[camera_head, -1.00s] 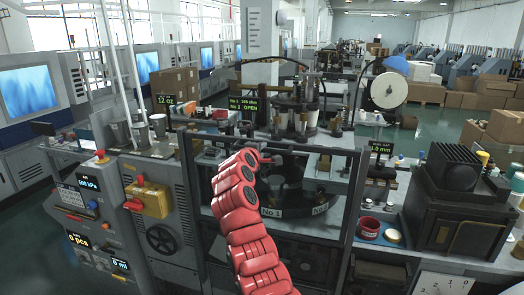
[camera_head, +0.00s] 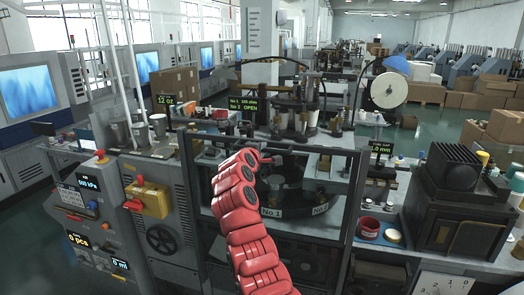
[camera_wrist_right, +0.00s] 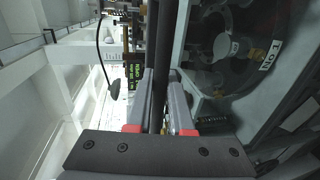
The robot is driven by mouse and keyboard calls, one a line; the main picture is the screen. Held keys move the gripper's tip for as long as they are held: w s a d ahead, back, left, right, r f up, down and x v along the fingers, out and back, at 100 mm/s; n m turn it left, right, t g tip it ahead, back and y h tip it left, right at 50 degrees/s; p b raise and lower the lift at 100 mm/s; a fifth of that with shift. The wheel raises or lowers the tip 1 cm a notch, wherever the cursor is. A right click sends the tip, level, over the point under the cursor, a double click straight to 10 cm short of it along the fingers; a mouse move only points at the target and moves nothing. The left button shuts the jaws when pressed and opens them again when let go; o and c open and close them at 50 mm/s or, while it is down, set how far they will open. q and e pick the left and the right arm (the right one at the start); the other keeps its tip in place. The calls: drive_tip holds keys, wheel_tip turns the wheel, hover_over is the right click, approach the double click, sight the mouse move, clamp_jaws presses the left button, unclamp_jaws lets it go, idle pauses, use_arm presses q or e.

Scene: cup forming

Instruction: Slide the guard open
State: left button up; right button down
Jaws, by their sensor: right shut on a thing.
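The guard (camera_head: 353,200) is a dark-framed, see-through panel across the front of the forming machine, with the No 1 label behind it. My right arm, red, reaches up in front of it. My right gripper (camera_head: 265,159) is at the guard's top rail, small and partly hidden by the wrist. In the right wrist view, a dark bar of the guard (camera_wrist_right: 168,45) runs between the two grey fingers of the right gripper (camera_wrist_right: 162,80), which are shut on it. A display behind the guard reads "No 2 OPEN". My left gripper is not in view.
A grey control cabinet with a yellow switch box (camera_head: 153,199) and a handwheel (camera_head: 162,240) stands left of the guard. To the right are a red tub (camera_head: 369,228) and a dark finned machine (camera_head: 455,200). The turret tooling (camera_head: 295,110) rises behind the guard.

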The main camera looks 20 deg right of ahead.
drive_tip(key=shift+f, duration=0.1)
wheel_tip(320, 180, down, 35)
drive_tip(key=b, duration=2.1)
drive_tip(key=shift+f, duration=0.15)
drive_tip(key=c, duration=0.8)
unclamp_jaws()
drive_tip(key=shift+s+a, duration=0.1)
drive_tip(key=v, duration=1.7)
drive_tip(key=shift+b, duration=0.45)
